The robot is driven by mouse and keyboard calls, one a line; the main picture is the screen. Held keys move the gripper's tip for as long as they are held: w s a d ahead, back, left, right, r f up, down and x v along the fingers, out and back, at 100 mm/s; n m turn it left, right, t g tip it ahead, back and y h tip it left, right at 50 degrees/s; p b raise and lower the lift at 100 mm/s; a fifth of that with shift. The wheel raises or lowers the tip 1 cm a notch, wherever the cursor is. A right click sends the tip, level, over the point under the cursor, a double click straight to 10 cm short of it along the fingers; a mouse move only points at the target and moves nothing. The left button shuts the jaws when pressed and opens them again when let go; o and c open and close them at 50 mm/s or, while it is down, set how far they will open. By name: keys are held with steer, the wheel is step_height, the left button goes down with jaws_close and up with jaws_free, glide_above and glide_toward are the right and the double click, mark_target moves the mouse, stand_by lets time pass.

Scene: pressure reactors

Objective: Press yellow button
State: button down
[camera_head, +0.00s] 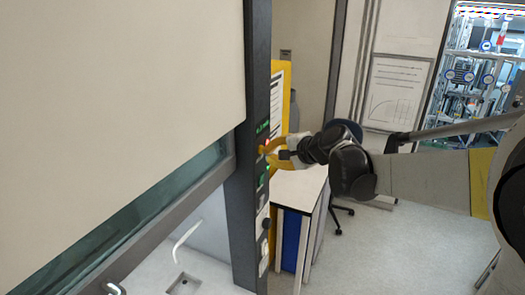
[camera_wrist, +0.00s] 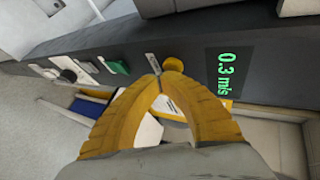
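The yellow button (camera_wrist: 173,63) is a small round knob on the dark control panel (camera_wrist: 270,55) in the wrist view, between a green-lit display reading about 0.3 m/s (camera_wrist: 223,75) and a small pale label (camera_wrist: 153,61). My gripper (camera_wrist: 162,76) has two yellow fingers whose tips come together, with nothing seen between them. The tips show just below the button in the wrist view, very close to it. In the head view, my gripper (camera_head: 264,151) reaches from the right to the panel post (camera_head: 258,50). Whether the tips touch the button cannot be told.
A green switch (camera_wrist: 118,66) and other controls sit along the panel. A large pale sash (camera_head: 115,85) fills the left of the head view. A white-topped desk (camera_head: 300,188) and a chair (camera_head: 337,210) stand behind the post. Floor at the right is clear.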

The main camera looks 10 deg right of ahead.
steer(key=shift+w+a, duration=0.2)
steer(key=shift+a, duration=0.15)
stand_by(0.3)
steer(key=shift+d, duration=0.15)
steer(key=shift+s+d, duration=0.5)
steer(key=shift+d, duration=0.05)
stand_by(0.3)
steer(key=shift+s+d, duration=0.75)
steer(key=shift+d, duration=0.3)
steer(key=shift+s+d, duration=0.7)
steer(key=shift+d, duration=0.3)
